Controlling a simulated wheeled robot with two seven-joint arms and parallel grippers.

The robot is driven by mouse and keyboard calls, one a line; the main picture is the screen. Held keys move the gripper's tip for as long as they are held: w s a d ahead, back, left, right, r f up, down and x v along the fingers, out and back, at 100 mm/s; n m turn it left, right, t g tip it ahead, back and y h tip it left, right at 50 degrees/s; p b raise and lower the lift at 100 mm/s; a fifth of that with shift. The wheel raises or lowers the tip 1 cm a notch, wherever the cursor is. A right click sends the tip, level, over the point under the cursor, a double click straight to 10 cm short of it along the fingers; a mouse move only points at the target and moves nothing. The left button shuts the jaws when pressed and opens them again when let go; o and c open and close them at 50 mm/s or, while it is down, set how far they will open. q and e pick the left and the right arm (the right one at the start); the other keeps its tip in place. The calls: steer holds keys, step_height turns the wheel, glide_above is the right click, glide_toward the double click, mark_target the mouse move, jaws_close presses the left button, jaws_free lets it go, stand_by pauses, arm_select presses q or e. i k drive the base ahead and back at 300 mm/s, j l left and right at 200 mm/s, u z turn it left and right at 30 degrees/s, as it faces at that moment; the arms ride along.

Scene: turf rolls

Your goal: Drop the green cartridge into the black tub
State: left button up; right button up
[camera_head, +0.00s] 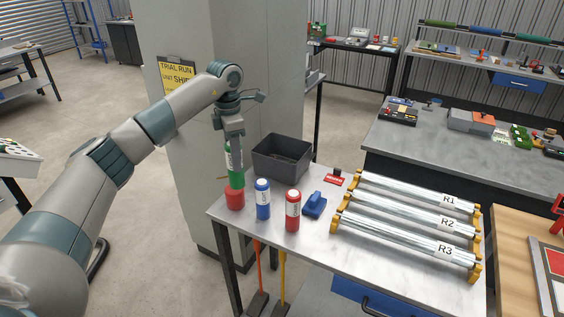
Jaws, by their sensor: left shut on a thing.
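The green cartridge (235,176) is upright with a white label, over the left end of the metal table (332,262). My left gripper (233,138) is above it, pointing down, and is shut on its top end. A red round piece (235,199) shows directly below the green cartridge; I cannot tell whether the two touch. The black tub (281,158) stands at the table's back edge, to the right of the gripper, and its visible inside looks empty. My right gripper is not in view.
A blue cartridge (263,199) and a red cartridge (292,211) stand upright in front of the tub. A blue tool (315,205) and a small red item (334,178) lie nearby. Silver rollers (400,222) in yellow holders fill the right side. A grey cabinet (190,155) stands behind.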

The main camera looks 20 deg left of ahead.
mark_target(286, 177)
steer(key=i, duration=1)
